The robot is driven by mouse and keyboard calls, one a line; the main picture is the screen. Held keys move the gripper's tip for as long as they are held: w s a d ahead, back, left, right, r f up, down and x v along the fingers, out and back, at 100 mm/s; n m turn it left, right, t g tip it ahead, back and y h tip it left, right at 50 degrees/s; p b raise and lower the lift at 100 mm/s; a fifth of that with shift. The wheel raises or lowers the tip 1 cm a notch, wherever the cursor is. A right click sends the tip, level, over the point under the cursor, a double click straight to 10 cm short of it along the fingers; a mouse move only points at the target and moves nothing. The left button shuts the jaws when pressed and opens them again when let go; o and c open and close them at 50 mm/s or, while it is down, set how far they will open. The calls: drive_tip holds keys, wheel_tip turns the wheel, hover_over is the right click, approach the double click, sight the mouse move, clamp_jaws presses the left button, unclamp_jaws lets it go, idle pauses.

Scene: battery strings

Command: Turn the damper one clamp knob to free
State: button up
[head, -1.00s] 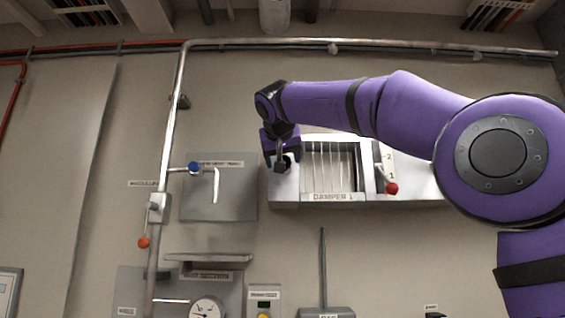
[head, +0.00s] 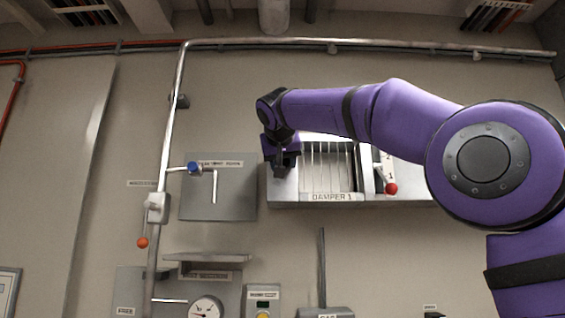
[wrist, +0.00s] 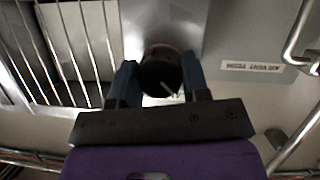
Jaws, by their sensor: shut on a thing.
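The clamp knob is a round black knob (wrist: 160,66) with a white pointer line, on the left part of the DAMPER 1 unit (head: 335,197). In the wrist view the pointer line slants down to the right. My gripper (wrist: 158,80) has one blue finger on each side of the knob and is shut on it. In the head view my gripper (head: 282,168) is at the left end of the damper unit and mostly hides the knob. Any marks around the knob are not readable.
Damper slats (head: 325,165) stand right of the knob, then a red-tipped lever (head: 391,188) beside numbers 1 and 2. A grey panel (head: 235,200) with a bent handle is to the left. A vertical pipe carries an orange-tipped lever (head: 142,242). A shelf (head: 207,258) is below.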

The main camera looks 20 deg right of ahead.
drive_tip(key=m+y, duration=0.2)
drive_tip(key=m, duration=0.1)
drive_tip(key=shift+t, duration=0.3)
drive_tip(key=m+t+y, duration=0.1)
drive_tip(key=m+y, duration=0.1)
drive_tip(key=m, duration=0.1)
drive_tip(key=shift+d, duration=0.1)
drive_tip(key=m+t+y, duration=0.1)
drive_tip(key=m, duration=0.2)
drive_tip(key=shift+f+m, duration=0.1)
drive_tip(key=shift+m, duration=0.2)
drive_tip(key=shift+m+t+y, duration=0.6)
drive_tip(key=shift+m+t, duration=0.3)
drive_tip(key=shift+m, duration=0.7)
drive_tip(key=o, duration=0.9)
